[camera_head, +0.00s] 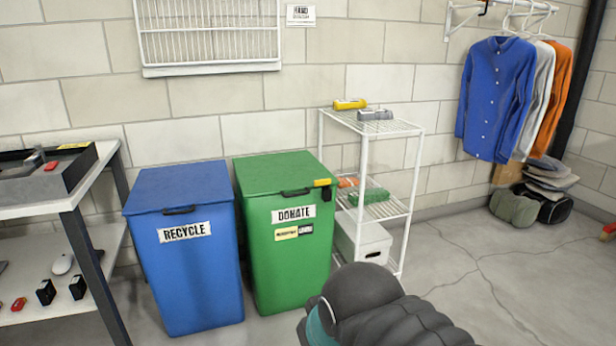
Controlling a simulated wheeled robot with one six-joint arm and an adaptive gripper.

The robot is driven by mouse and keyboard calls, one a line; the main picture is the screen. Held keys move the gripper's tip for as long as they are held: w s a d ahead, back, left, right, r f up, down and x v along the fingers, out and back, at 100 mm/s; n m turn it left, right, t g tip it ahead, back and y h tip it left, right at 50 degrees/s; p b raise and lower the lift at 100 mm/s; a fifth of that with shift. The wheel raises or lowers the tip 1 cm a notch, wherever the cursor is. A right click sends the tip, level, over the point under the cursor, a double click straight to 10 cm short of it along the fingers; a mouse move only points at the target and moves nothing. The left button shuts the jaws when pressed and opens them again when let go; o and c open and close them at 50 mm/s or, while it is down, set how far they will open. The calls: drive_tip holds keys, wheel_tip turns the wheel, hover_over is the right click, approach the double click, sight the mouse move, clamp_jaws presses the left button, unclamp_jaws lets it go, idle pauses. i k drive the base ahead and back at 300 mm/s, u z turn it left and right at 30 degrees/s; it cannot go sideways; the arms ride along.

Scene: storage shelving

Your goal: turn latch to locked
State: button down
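The green bin (270,274), labelled DONATE, stands against the wall with its lid closed. A small yellow piece (322,183), which looks like the latch, sits at the right end of the lid's front edge. Its exact shape and turn are too small to tell. A yellow and black label (293,231) is on the bin's front under the DONATE sign; its words are hard to read. A dark grey part that looks like my arm shows at the bottom, in front of and right of the bin. My gripper's fingers are not in view.
A blue RECYCLE bin (191,279) stands close on the left. A white wire shelf (392,129) with items stands close on the right. A table (68,197) is at far left. Clothes (492,100) hang at right. The floor (470,260) at right is mostly clear.

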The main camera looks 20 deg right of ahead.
sight(325, 182)
drive_tip(key=z, duration=0.3)
drive_tip(key=i, duration=0.85)
drive_tip(key=u, duration=0.1)
